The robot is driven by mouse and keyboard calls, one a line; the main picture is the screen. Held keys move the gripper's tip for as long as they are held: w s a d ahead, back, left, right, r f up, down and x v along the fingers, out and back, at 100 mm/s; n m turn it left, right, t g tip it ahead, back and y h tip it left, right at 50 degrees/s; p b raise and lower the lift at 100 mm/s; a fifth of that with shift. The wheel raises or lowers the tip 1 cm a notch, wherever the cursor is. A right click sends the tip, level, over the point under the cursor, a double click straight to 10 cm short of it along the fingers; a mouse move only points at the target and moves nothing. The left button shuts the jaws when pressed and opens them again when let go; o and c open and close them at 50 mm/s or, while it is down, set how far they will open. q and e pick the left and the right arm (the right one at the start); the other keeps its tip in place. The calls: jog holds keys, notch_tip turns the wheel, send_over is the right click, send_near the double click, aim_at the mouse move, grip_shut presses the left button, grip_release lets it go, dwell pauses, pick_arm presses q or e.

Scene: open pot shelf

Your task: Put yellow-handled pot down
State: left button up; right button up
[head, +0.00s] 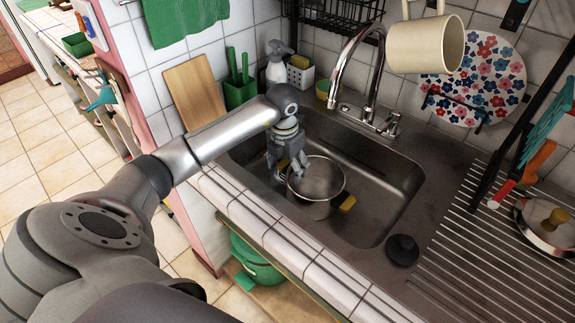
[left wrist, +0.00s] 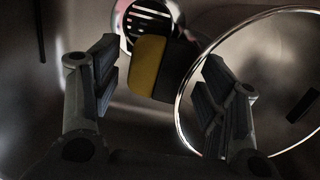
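The metal pot (head: 318,183) sits upright in the sink (head: 385,190), towards its left side. One yellow handle (head: 347,204) shows on the pot's right side. My left gripper (head: 289,164) reaches down at the pot's left rim. In the left wrist view, its two fingers (left wrist: 158,72) stand apart and open. A yellow and dark handle (left wrist: 147,66) shows between them, with gaps on both sides. The pot's round rim (left wrist: 182,100) is at the right, by the right finger. Whether the pot's base rests flat is hidden. My right gripper is not in view.
A chrome faucet (head: 350,62) rises behind the sink, with a cream mug (head: 425,45) hanging near it. A black plug (head: 402,250) lies on the sink's front right edge. A ribbed drainboard (head: 490,255) is at the right. The sink's right half is clear.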

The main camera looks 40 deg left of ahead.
pick_arm(q)
jog(key=shift+r, duration=0.3)
notch_tip(320, 180, up, 11)
jog(key=s+b, duration=0.1)
jog(key=shift+r, duration=0.2)
dwell(0.5)
